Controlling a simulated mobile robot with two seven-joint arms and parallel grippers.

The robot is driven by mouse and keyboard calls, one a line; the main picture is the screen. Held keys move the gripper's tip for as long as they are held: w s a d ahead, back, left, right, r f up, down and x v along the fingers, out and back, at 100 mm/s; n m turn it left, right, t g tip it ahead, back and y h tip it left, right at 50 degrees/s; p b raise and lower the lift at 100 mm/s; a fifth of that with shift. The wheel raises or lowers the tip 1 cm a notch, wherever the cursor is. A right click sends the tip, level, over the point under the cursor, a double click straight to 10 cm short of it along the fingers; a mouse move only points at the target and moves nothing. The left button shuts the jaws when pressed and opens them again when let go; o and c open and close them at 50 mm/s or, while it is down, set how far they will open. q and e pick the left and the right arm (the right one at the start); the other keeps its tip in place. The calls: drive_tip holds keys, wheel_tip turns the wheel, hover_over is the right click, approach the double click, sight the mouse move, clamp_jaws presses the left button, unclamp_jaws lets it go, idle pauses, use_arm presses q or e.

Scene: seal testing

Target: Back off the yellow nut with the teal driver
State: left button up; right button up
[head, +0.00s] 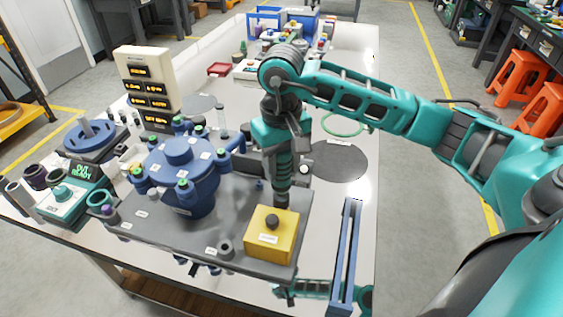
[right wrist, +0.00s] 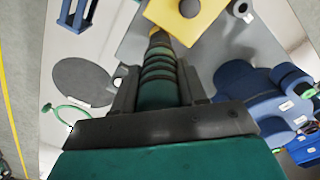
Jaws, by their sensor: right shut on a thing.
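My right gripper (head: 279,160) is shut on the teal driver (head: 281,186), which stands about upright over the grey base plate. In the right wrist view the driver (right wrist: 157,88), with its dark rings, runs between the two fingers of the gripper (right wrist: 160,95). Its lower end is right beside the yellow box (head: 265,245) with a dark knob on top. A small patch of yellow shows around the driver's tip in the right wrist view; I cannot tell whether this is the yellow nut or the box. My left gripper is not in view.
A blue round housing (head: 187,180) with clamps stands on the grey plate (head: 165,234), left of the driver. A blue rack (head: 346,262) lies at the table's right front. A dark round mat (head: 341,161) and a green ring (head: 342,124) lie behind. A label tower (head: 148,85) stands at left.

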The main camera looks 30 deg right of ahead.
drive_tip(key=shift+f+b, duration=0.5)
drive_tip(key=shift+b, duration=0.05)
drive_tip(key=shift+f+b, duration=0.4)
idle(0.5)
idle(0.5)
drive_tip(key=shift+s+f+b, duration=0.15)
drive_tip(key=shift+f+b, duration=0.1)
drive_tip(key=shift+b, duration=0.1)
idle(0.4)
idle(0.7)
idle(1.3)
drive_tip(key=shift+r+b, duration=0.3)
drive_tip(key=shift+b, duration=0.25)
idle(0.8)
idle(1.2)
drive_tip(key=shift+r+b, duration=0.15)
drive_tip(key=shift+b, duration=0.2)
idle(0.4)
